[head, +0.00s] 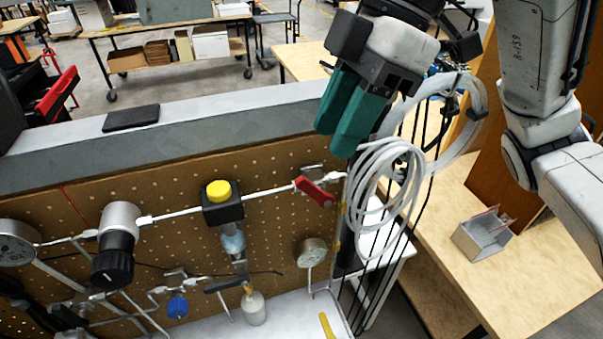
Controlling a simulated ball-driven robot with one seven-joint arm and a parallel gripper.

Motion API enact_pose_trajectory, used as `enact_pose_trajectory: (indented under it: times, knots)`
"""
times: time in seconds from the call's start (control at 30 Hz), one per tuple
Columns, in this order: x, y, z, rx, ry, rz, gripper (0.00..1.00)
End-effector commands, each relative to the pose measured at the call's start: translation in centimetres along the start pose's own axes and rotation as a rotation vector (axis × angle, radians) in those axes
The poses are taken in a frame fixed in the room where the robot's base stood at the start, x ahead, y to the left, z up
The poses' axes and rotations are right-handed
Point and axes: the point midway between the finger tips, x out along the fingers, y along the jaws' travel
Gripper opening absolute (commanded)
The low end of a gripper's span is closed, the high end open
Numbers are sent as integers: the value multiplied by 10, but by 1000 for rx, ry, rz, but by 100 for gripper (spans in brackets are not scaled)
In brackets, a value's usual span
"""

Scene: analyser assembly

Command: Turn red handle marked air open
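The red handle (315,191) sits on a small valve at the right end of a thin metal pipe, near the right edge of a brown pegboard. It slants down to the right across the pipe line. No marking on it is readable. My gripper (338,140), with two teal fingers, hangs above the handle and slightly to its right, apart from it. The fingers point downward and lie close together in this view. Whether there is a gap between them is unclear. Nothing is visibly held.
The pegboard (275,240) carries a yellow-topped valve (219,191), a black-and-silver regulator (119,225), gauges and a blue knob (177,307). Coiled white tubing (372,190) hangs just right of the handle. A grey ledge (220,125) runs behind the board.

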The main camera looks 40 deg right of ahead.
Motion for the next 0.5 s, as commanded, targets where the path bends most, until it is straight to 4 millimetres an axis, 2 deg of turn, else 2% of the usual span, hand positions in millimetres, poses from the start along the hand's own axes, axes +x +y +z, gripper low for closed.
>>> enact_pose_trajectory:
  times: [0.3,0.5]
  knots:
    - [59,-1,0,0,3,-3,35]
    - [82,0,0,0,3,-1,35]
